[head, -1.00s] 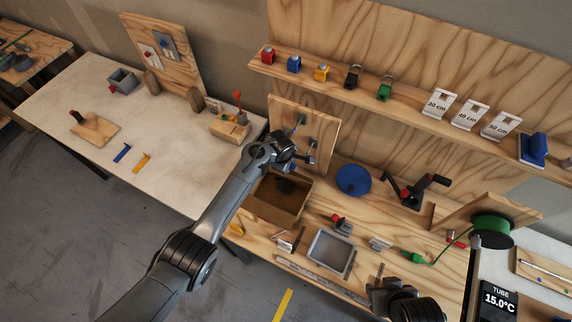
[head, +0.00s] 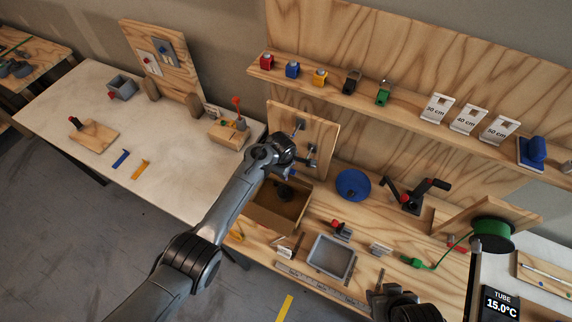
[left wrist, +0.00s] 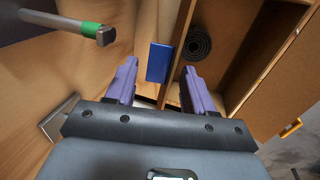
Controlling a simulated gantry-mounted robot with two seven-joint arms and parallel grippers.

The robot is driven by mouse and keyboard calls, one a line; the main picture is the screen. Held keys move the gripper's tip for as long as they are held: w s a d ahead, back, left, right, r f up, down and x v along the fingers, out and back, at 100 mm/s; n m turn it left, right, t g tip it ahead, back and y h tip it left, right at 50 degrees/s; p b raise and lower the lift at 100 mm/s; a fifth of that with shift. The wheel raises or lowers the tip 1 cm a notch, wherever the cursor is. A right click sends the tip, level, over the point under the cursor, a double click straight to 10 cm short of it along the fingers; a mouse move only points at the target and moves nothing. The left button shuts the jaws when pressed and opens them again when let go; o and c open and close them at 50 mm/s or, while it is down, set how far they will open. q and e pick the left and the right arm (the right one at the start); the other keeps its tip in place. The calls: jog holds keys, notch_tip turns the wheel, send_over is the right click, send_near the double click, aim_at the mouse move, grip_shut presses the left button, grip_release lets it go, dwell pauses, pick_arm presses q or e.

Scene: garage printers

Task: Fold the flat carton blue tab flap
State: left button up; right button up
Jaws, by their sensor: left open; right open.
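The carton (head: 272,218) is a brown open box on the wooden bench, with a dark coil (head: 284,192) inside. The carton also shows at the right of the left wrist view (left wrist: 262,45), with the coil (left wrist: 197,43) near its corner. The blue tab (left wrist: 159,62) shows in the left wrist view as a flat blue rectangle beside the carton's opening. My left gripper (head: 294,163) is above the carton's back edge. In its wrist view (left wrist: 158,67) its fingers are open, with the blue tab in line between them; contact cannot be told. My right gripper (head: 381,290) is open at the bench's front.
An upright wooden panel (head: 318,128) with metal pegs stands behind the carton. A grey tray (head: 331,256), a blue disc (head: 352,184) and a black crank (head: 411,193) are to the right. A ruler (head: 322,288) lies along the front edge.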

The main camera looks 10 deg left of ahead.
pick_arm(q)
jog(key=d+p+v, duration=0.1)
jog(key=v, duration=0.9)
jog(key=shift+a+r+p, duration=0.3)
jog(key=shift+a, duration=0.15)
jog(key=shift+s, duration=0.15)
